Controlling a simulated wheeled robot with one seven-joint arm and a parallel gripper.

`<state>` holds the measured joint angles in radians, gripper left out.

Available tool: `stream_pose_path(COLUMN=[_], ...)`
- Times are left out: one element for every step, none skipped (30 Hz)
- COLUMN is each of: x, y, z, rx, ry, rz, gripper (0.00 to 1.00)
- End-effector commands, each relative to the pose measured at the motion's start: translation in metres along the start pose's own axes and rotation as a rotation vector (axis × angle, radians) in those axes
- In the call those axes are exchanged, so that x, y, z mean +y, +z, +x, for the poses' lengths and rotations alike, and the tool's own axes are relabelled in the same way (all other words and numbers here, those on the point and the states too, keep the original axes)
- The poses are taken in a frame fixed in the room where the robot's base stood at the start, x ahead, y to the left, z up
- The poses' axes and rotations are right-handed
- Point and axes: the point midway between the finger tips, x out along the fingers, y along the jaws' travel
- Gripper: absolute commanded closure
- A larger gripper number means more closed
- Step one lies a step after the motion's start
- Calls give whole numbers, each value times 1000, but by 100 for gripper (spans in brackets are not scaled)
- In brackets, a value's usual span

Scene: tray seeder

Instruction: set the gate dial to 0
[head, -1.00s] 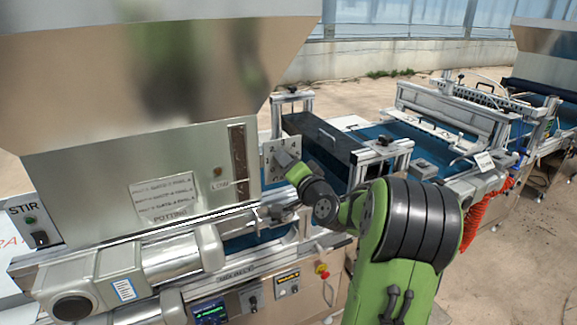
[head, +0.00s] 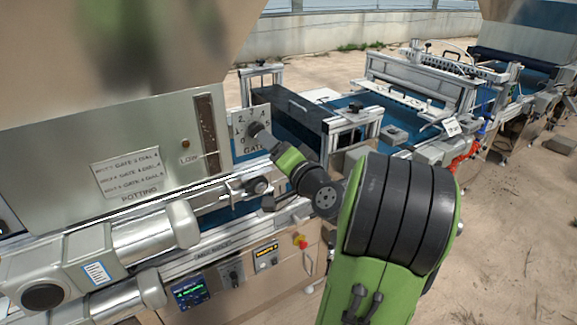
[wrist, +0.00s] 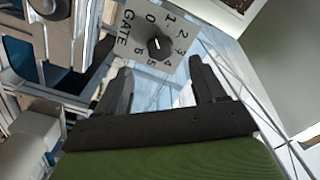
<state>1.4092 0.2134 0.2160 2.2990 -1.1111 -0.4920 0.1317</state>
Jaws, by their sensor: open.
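The gate dial is a dark round knob (wrist: 158,46) on a white plate (wrist: 128,20) marked GATE, with numbers from 0 up around it. In the wrist view the plate appears turned, with 0 near the top. A small pale mark shows on the knob, but I cannot tell for sure which number it points to. My gripper (wrist: 160,72) is open and empty, its two dark fingers pointing toward the knob and apart from it, one on each side below it. In the head view the dial plate (head: 240,117) is partly covered by my gripper.
The hopper panel with a LOW window (head: 207,125) and an instruction label (head: 127,173) is left of the dial. A clamp knob (head: 257,186) and rails lie below it. A dark cover (head: 290,118) stands behind to the right. A red button (head: 300,241) sits lower down.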

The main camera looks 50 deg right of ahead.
Motion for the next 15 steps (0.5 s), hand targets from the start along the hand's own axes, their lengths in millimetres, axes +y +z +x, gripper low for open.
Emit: stream_pose_path(x=[4, 4, 4, 4, 3, 3, 2, 2, 2, 1, 1, 0, 0, 0, 0], y=[0, 1, 1, 0, 1, 0, 0, 0, 0, 0, 1, 1, 1, 1, 1], z=[-15, -23, -33, -40, -47, -54, -59, -63, -67, -69, -71, -72, -72, -72, -72], rx=[6, 6, 4, 5, 5, 4, 2, 2, 1, 1, 0, -1, -2, -2, -2], ry=[6, 5, 5, 6, 4, 4, 3, 3, 2, 2, 0, -1, -1, -2, -2], rz=[-1, 0, 0, 0, -2, 0, 0, -1, -1, 0, 0, 0, 0, 0, -1], gripper=[31, 31, 31, 31, 31, 31, 31, 31, 31, 31, 31, 31, 31, 31, 31])
